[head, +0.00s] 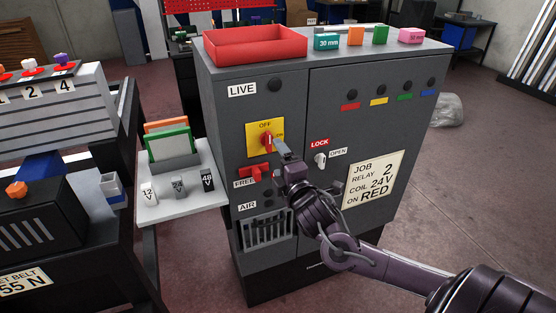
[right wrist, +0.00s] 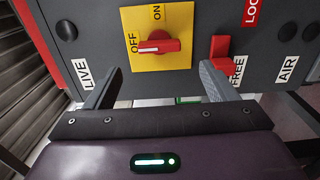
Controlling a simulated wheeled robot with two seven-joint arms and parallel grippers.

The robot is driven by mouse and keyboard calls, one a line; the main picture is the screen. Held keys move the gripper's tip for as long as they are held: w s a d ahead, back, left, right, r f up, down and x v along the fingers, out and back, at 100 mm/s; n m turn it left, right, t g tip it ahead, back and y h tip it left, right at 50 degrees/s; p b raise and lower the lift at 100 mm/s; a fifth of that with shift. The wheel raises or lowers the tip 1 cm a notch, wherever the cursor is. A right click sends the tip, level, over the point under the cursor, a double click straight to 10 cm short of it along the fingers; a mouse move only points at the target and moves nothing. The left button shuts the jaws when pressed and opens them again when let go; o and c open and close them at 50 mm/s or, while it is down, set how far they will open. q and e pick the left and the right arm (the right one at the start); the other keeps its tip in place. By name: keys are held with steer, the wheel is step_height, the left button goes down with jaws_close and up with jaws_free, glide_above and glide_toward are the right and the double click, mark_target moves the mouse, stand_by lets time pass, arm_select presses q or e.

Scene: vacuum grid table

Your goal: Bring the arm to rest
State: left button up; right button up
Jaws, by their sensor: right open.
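My right arm reaches in from the lower right in the head view. Its gripper (head: 282,155) is in front of the grey cabinet (head: 228,120), close to the red rotary handle (head: 267,143) on the yellow plate (head: 252,128). In the right wrist view the gripper (right wrist: 160,88) is open, with nothing between its fingers. There the red handle (right wrist: 158,46) stands beyond the fingertips, apart from them, and its white mark points to OFF. My left gripper is out of view.
A red latch (head: 254,173) by the FREE label and a white knob (head: 320,159) between LOCK and OPEN are close to the gripper. A red tray (head: 255,45) and several coloured blocks sit on the cabinet.

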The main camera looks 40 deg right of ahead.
stand_by(0.4)
steer(key=s+d+f+m+g+h, duration=0.1)
steer(key=d+f+m+g, duration=0.15)
steer(key=f, duration=0.85)
steer(key=s+d+f+m+g, duration=0.1)
steer(key=d+f+g, duration=0.15)
steer(key=f, duration=0.75)
steer(key=s+f+m+g, duration=0.2)
steer(key=s+f, duration=0.2)
steer(key=f, duration=0.5)
steer(key=s+f+m+g, duration=0.1)
steer(key=s+f, duration=0.3)
steer(key=f, duration=0.5)
steer(key=s+a+f+m+g+y, duration=0.1)
steer(key=s+a+f+m+g, duration=0.15)
steer(key=s+f, duration=0.6)
steer(key=s+a+f+m+g+y, duration=0.15)
steer(key=s+a+f, duration=0.25)
steer(key=s+f, duration=0.45)
steer(key=s+a+f+m+g+y, duration=0.1)
steer(key=s+a+f+g, duration=0.1)
steer(key=s+a+f, duration=0.2)
steer(key=s+a+f+m+g+y, duration=0.1)
steer(key=s+a+f, duration=0.3)
steer(key=s+a, duration=0.4)
steer(key=s+g, duration=0.1)
steer(key=s, duration=0.4)
steer(key=shift+s+g, duration=0.3)
